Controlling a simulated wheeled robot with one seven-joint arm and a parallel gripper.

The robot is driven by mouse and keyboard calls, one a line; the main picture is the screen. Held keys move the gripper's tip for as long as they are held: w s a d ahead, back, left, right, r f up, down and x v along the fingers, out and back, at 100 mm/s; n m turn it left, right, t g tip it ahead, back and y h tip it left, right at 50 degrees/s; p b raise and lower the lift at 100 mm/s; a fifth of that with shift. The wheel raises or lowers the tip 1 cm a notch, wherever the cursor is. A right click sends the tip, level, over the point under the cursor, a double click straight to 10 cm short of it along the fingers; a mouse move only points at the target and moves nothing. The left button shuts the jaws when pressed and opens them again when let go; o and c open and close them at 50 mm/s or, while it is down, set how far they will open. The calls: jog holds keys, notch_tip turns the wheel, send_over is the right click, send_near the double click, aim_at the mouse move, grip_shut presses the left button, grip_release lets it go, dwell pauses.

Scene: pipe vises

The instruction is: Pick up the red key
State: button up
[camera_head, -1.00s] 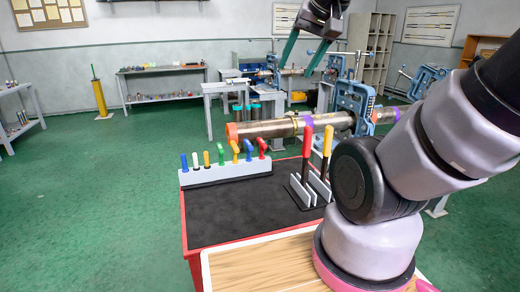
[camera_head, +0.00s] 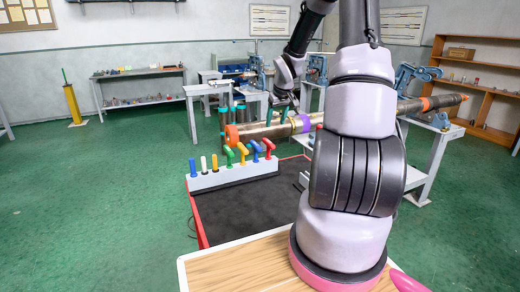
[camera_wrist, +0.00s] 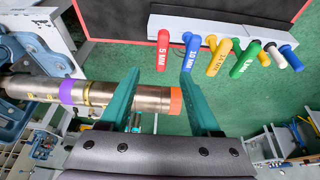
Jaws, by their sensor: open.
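The red key (camera_head: 269,147) stands at the right end of the light-grey rack (camera_head: 230,176), in the row of coloured keys. In the wrist view the red key (camera_wrist: 163,48) is labelled 5 MM and stands beside a blue 10 MM key (camera_wrist: 190,50). My gripper (camera_head: 283,110) is open above and behind the rack, near the pipe. In the wrist view my gripper's teal fingers (camera_wrist: 163,88) are spread apart. The red key lies beyond their tips, not between them. Nothing is held.
A metal pipe (camera_head: 271,131) with an orange end and purple band lies close under my fingers. Yellow (camera_wrist: 217,57) and green (camera_wrist: 243,60) keys stand farther along the rack. The black tabletop (camera_head: 240,208) in front is clear. My arm hides the tabletop's right side.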

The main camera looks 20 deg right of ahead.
aim_at(269, 142)
jog(key=x, duration=0.8)
jog(key=shift+w+a, duration=0.1)
jog(key=shift+w, duration=0.1)
jog(key=shift+w+x, duration=0.15)
jog(key=shift+x, duration=1.2)
jog(key=shift+w+x, duration=0.1)
jog(key=shift+x, duration=1.3)
jog(key=shift+a+r, duration=0.15)
grip_shut()
